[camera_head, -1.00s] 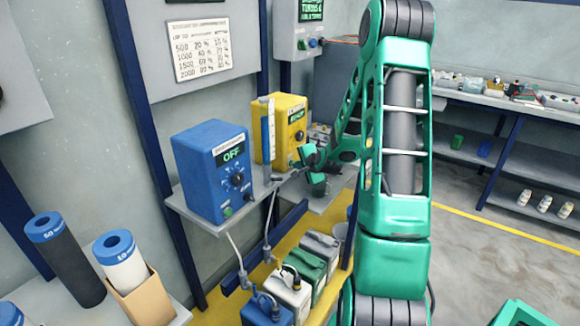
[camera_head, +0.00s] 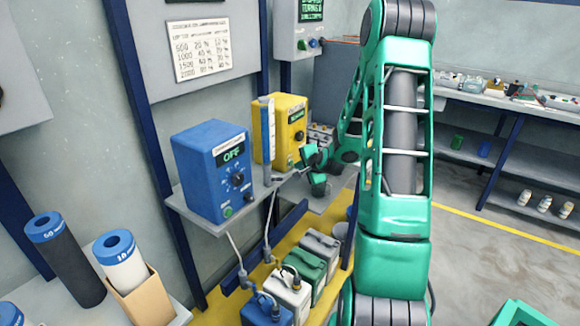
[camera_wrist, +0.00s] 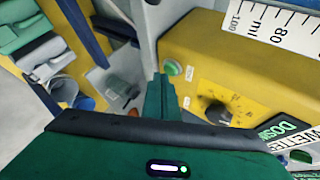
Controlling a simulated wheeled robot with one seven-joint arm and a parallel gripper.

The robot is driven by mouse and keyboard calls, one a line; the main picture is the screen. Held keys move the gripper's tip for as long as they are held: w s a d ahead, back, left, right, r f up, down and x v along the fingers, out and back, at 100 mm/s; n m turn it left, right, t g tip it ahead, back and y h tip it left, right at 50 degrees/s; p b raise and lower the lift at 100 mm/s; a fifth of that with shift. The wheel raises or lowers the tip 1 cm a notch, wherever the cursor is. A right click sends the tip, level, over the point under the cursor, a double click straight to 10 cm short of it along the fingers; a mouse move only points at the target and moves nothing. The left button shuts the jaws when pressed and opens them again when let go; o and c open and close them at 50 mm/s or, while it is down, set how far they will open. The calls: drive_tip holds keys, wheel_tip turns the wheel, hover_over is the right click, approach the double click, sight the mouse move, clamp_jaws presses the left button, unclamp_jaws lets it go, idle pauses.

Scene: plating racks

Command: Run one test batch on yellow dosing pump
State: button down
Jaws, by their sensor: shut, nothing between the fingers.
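The yellow dosing pump (camera_head: 284,118) stands on the wall shelf, right of the blue pump. In the wrist view its yellow front (camera_wrist: 200,50) shows a lit green button (camera_wrist: 173,68), a black knob (camera_wrist: 215,110) and a dark display (camera_wrist: 288,130) with green text beginning "DOS", partly cut off. My gripper (camera_head: 307,154) is at the pump's front, near its lower right. In the wrist view my gripper (camera_wrist: 163,90) is shut and empty, its tips just below the green button. I cannot tell whether they touch the pump.
The blue pump (camera_head: 212,170) reads OFF. A graduated tube (camera_head: 267,135) stands between the pumps and appears as a scale in the wrist view (camera_wrist: 275,22). Several jugs (camera_head: 288,293) stand below the shelf. A settings chart (camera_head: 199,49) hangs above. Open floor lies at right.

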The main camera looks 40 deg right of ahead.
drive_tip(key=shift+s+d, duration=0.15)
drive_tip(key=shift+s, duration=0.25)
drive_tip(key=s, duration=0.1)
drive_tip(key=s+d, duration=0.1)
drive_tip(key=s, duration=0.2)
drive_tip(key=shift+s+d, duration=0.35)
idle(0.9)
drive_tip(key=s+a+r+n+g+y, duration=0.2)
drive_tip(key=s+a+r+n+g, duration=0.3)
drive_tip(key=s+a+n, duration=0.4)
drive_tip(key=s+a+r+n+g, duration=0.2)
drive_tip(key=s+a, duration=0.4)
drive_tip(key=s, duration=0.7)
drive_tip(key=s+a+r+n+g+y, duration=0.1)
drive_tip(key=s+a+r+g, duration=0.3)
drive_tip(key=s, duration=0.9)
drive_tip(key=shift+s+a+r+n, duration=0.15)
drive_tip(key=shift+a+r+n, duration=0.45)
drive_tip(key=shift+a+r, duration=0.4)
